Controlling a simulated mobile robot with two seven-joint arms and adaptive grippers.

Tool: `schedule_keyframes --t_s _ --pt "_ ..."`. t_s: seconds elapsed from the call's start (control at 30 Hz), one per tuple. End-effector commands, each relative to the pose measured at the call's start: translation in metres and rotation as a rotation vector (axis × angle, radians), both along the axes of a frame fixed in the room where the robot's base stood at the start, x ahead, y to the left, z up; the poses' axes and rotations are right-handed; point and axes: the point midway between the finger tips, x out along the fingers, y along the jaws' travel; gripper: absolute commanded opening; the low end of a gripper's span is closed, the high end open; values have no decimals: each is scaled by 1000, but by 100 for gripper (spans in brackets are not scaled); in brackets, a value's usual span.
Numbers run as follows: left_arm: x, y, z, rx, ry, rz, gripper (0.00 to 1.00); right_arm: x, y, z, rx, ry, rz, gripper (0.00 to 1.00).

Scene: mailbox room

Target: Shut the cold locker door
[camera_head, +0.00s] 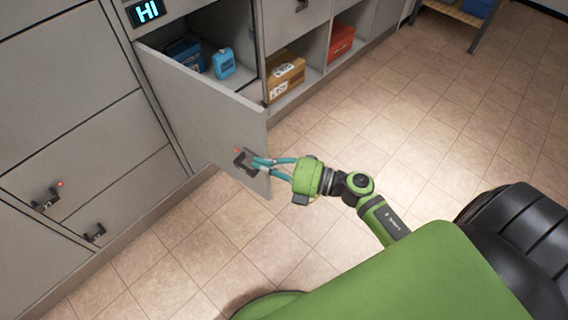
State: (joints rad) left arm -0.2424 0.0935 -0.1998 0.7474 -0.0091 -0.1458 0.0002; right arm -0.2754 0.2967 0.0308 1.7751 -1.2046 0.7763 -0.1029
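The cold locker door (205,115) is a grey panel standing wide open, swung out from the locker under the "HI" display. A dark handle (243,161) with a small red light sits near its free edge. My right gripper (258,163) has teal fingers that come together at the handle and appear closed on it; the exact contact is small to see. Inside the open locker (238,82) are a dark blue box (186,54) and a light blue container (223,63). My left gripper is not in view.
Open compartments to the right hold an orange-brown box (285,78) and a red box (341,41). Closed grey lockers (60,75) are on the left. A bench (455,14) stands at the top right. The tiled floor (395,130) is clear around the door.

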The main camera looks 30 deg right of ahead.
Motion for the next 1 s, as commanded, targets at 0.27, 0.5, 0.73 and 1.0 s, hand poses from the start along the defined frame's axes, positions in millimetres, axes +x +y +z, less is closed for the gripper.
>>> schedule_keyframes --t_s 0.27,0.5,0.73,1.0 --pt "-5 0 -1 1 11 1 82 28 -6 -1 0 0 -3 0" --pt "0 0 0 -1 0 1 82 34 -19 0 2 1 0 0" --pt "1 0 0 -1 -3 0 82 34 -20 0 2 1 0 0" --pt "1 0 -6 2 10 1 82 37 -22 -3 2 -1 17 0"
